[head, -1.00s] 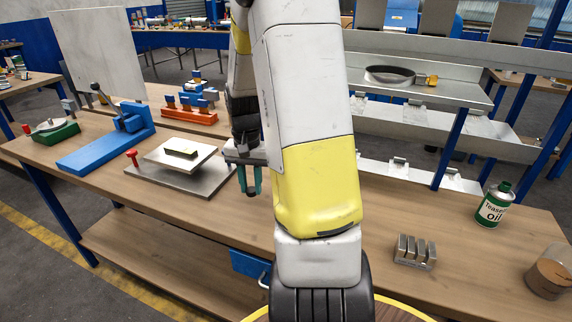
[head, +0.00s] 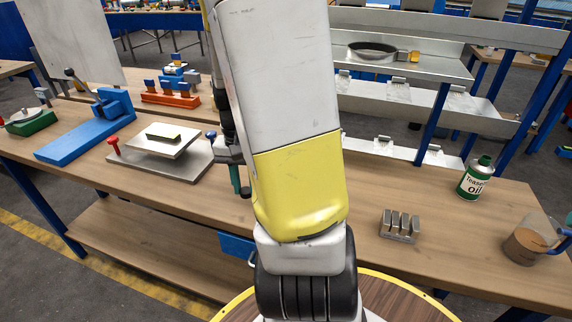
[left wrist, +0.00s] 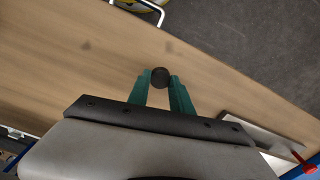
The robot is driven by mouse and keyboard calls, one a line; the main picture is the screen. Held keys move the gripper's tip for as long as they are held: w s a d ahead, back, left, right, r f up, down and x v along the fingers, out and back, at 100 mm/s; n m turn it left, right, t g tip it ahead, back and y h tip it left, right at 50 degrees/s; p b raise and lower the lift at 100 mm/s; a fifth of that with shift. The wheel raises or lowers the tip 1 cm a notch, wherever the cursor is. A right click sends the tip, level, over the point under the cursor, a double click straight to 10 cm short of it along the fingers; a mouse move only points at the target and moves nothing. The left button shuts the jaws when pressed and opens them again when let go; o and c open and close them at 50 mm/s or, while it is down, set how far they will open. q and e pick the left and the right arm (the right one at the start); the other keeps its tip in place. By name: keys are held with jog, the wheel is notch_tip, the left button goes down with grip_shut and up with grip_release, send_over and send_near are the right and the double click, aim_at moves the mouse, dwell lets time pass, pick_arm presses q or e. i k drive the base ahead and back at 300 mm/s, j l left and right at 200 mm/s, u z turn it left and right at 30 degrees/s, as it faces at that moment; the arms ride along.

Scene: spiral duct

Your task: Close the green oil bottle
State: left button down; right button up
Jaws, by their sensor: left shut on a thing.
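The oil bottle (head: 474,181) is a small white and green can labelled "oil". It stands upright on the right part of the workbench, with a green top and a narrow dark neck. My left gripper (head: 241,188) is low over the bench's front part, far to the left of the bottle and partly hidden behind my arm. In the left wrist view its green fingers (left wrist: 160,85) are shut on a small dark round piece (left wrist: 160,77), which looks like a cap. My right gripper does not show.
A slotted metal block (head: 400,226) and a clear container with brown contents (head: 526,245) stand near the bottle. A metal plate stand (head: 160,160) and a blue lever tool (head: 85,130) are at left. Metal shelves (head: 400,95) rise behind. The bench between gripper and block is partly hidden by my arm.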

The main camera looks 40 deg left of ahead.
aim_at(477, 174)
jog(key=k, duration=1)
